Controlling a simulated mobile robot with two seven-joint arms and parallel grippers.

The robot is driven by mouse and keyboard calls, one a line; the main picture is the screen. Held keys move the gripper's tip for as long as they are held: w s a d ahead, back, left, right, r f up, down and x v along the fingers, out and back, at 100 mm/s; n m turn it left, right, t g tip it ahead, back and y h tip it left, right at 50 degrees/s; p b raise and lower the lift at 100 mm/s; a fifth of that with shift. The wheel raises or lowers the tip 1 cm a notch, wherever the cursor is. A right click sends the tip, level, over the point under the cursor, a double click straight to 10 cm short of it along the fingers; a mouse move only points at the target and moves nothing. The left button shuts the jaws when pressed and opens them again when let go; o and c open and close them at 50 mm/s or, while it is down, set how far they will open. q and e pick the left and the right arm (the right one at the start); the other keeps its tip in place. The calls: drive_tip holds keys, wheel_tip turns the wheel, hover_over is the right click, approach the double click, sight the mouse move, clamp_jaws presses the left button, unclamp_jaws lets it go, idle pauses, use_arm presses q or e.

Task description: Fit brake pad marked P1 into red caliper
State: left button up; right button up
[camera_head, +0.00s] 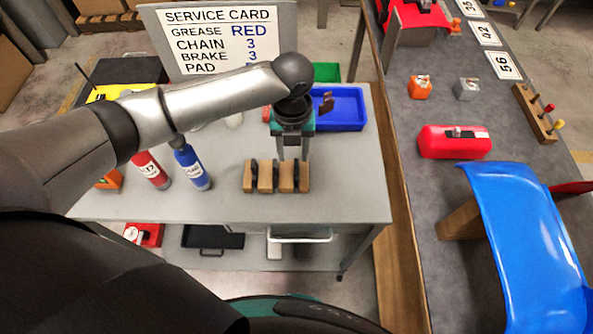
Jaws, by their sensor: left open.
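My left gripper (292,156) is open and points down, with its fingertips just above or at a wooden rack (262,178) on the grey cart. Dark upright pieces, which look like the brake pads (273,176), stand in the rack's slots. No P1 mark can be read on them, and the fingers partly cover the rack. I cannot tell whether the fingers touch a pad. I cannot tell whether either is the red caliper. My right gripper is out of view.
A blue tray (350,126) lies at the cart's back right. A red bottle (152,170) and a blue bottle (193,168) stand left of the rack. A service card (215,62) stands behind. The right-hand bench holds a red box (455,155) and a blue panel (520,240).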

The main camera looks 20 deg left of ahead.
sight(296, 163)
use_arm(q)
drive_tip(key=shift+w+d+f, duration=0.1)
drive_tip(key=shift+d+f, duration=0.05)
drive_tip(key=shift+f, duration=1.2)
drive_tip(key=shift+w+d+f, duration=0.1)
drive_tip(key=shift+d+f, duration=0.05)
drive_tip(key=shift+f, duration=1.15)
drive_tip(key=shift+c, duration=0.3)
clamp_jaws()
drive_tip(key=shift+r, duration=0.1)
